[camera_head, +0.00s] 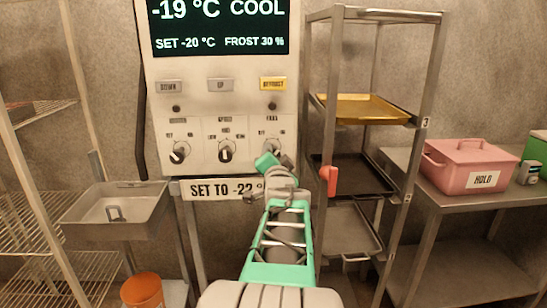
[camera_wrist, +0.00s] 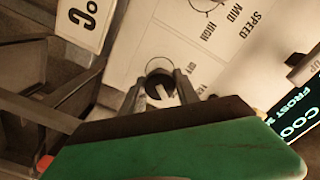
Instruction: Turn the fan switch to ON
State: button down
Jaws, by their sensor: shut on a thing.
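The grey control panel (camera_head: 222,90) has a row of three dark rotary knobs: a left knob (camera_head: 180,152), a middle knob (camera_head: 226,151) marked SPEED, and a right knob (camera_head: 273,147). The headings of the outer two are too small to read. My gripper (camera_head: 269,159) is at the right knob and partly covers it. In the wrist view its two fingers (camera_wrist: 160,88) stand on either side of this knob (camera_wrist: 159,78), shut on it. The knob's pale pointer line shows between the fingers.
A sign (camera_head: 222,189) hangs just below the panel. A steel sink (camera_head: 115,208) is at left, a tray rack (camera_head: 330,120) close at right. A pink box (camera_head: 470,160) stands on a steel table. An orange bucket (camera_head: 142,291) is at lower left.

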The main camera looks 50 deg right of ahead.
jog(key=c, duration=0.9)
grip_release()
jog(key=v, duration=0.8)
